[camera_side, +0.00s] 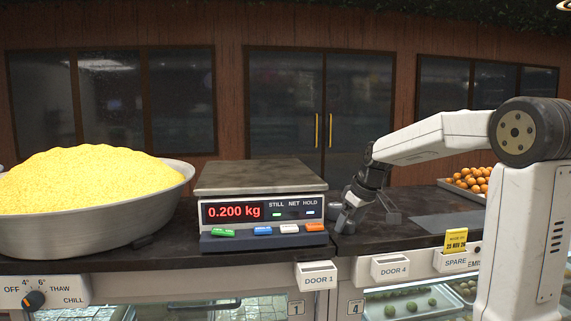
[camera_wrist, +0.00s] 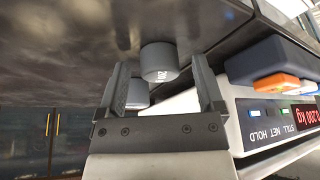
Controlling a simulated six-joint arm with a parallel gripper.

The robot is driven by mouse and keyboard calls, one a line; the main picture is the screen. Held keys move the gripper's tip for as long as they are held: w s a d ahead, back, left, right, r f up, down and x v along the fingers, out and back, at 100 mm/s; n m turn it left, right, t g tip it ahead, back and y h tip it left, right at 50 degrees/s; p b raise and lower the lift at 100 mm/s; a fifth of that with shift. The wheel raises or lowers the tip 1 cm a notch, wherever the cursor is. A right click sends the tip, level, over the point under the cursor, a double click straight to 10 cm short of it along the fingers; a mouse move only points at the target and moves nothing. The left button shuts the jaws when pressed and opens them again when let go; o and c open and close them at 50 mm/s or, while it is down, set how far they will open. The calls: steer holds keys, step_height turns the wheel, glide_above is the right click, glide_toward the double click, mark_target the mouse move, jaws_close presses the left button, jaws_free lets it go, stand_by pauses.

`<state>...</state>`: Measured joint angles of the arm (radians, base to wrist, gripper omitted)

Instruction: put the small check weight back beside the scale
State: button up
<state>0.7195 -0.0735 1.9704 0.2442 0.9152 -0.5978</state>
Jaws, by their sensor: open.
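A small dark grey cylindrical weight (camera_wrist: 158,62) with a pale mark stands on the dark counter in the wrist view. It also shows beside the right end of the scale in the side view (camera_side: 333,211). My gripper (camera_wrist: 161,76) is open, its fingers to either side of the weight in that picture; I cannot tell whether they touch it. In the side view my gripper (camera_side: 347,217) is low at the counter, just right of the scale. The scale (camera_side: 262,208) reads 0.200 kg, and its flat pan (camera_side: 260,176) looks empty.
A second grey rounded object (camera_wrist: 138,94) is partly hidden by the left finger in the wrist view. A wide metal basin (camera_side: 90,235) of yellow grains stands left of the scale. A tray of orange-brown balls (camera_side: 468,181) is at the right. The counter's front edge (camera_side: 170,259) is close.

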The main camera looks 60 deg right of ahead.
steer(key=v, duration=1.2)
steer(key=shift+a+f, duration=0.1)
stand_by(0.4)
steer(key=s+a+f+n+g+y, duration=0.15)
steer(key=s+a+f+g, duration=0.35)
steer(key=a+f, duration=0.55)
steer(key=s+a+f+n+g+y, duration=0.15)
steer(key=s+a+f+g, duration=0.3)
steer(key=a+f, duration=0.65)
steer(key=w+a+f+t+h, duration=0.1)
steer(key=w+f+t+h, duration=0.1)
steer(key=w+f+t, duration=0.5)
steer(key=shift+w+f+t, duration=0.35)
steer(key=shift+w+f, duration=0.8)
steer(key=shift+w, duration=0.35)
steer(key=shift+a, duration=0.1)
